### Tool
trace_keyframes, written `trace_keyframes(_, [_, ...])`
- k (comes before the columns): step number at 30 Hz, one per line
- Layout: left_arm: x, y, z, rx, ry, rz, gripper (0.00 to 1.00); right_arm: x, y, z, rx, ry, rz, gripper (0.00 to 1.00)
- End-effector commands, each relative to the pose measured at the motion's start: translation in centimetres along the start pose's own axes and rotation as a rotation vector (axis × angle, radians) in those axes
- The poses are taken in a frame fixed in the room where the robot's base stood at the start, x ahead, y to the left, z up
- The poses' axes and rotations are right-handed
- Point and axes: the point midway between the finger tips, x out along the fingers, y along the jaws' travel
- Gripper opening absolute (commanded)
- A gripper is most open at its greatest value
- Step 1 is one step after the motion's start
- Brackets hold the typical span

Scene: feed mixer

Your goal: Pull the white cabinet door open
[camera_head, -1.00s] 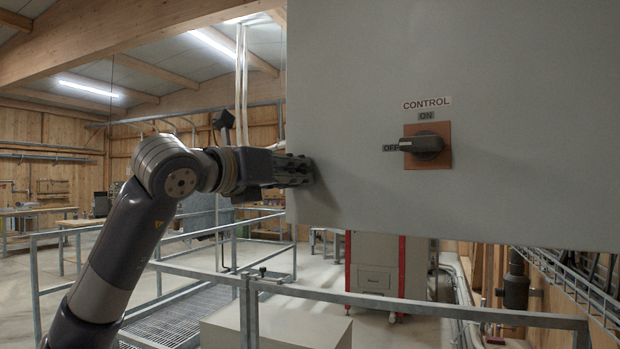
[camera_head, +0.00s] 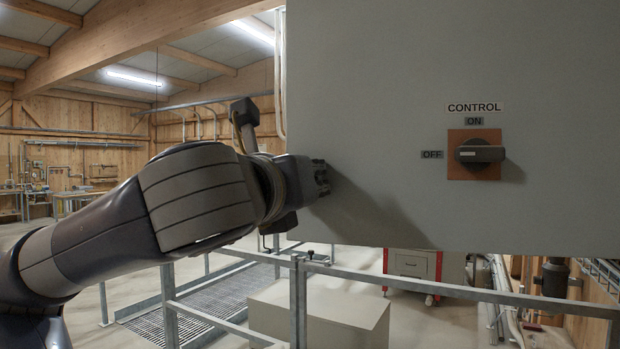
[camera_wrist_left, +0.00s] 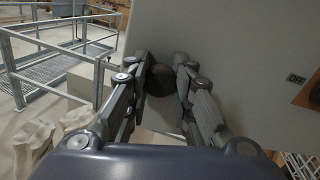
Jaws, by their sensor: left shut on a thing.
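The white cabinet door (camera_head: 400,90) shows as a large pale grey-white panel filling the right of the head view. It also shows at the right of the left wrist view (camera_wrist_left: 235,50). My left gripper (camera_head: 320,178) is at the door's left edge, low on the panel. In the left wrist view its two fingers (camera_wrist_left: 160,75) are closed around a dark rounded knob (camera_wrist_left: 158,82) by the door. The fingers hide part of the knob, and in the head view the gripper hides it. My right gripper is not in view.
A dark rotary switch (camera_head: 480,154) on an orange plate sits on the panel, its handle level towards OFF. Metal railings (camera_head: 300,300) and a pale box (camera_head: 335,318) stand below. A red-edged cabinet (camera_head: 412,264) is behind. Open floor (camera_head: 95,262) shows at left.

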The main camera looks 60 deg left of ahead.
Motion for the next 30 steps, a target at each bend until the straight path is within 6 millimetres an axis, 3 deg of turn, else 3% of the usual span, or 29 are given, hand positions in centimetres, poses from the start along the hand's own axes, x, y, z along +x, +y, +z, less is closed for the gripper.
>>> trace_keyframes(5, [-3.6,-0.5,0.2,0.002,-0.032,0.074,0.0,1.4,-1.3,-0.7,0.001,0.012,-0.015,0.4])
trace_keyframes(12, [-7.0,-1.2,0.2,-0.001,-0.047,0.135,0.0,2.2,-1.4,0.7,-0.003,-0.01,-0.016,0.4])
trace_keyframes(18, [-8.5,-1.7,0.1,0.001,-0.054,0.161,0.0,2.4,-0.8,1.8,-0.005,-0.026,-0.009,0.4])
trace_keyframes(30, [-9.1,-1.9,-0.1,0.0,-0.054,0.168,0.0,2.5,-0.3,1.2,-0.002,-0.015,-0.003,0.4])
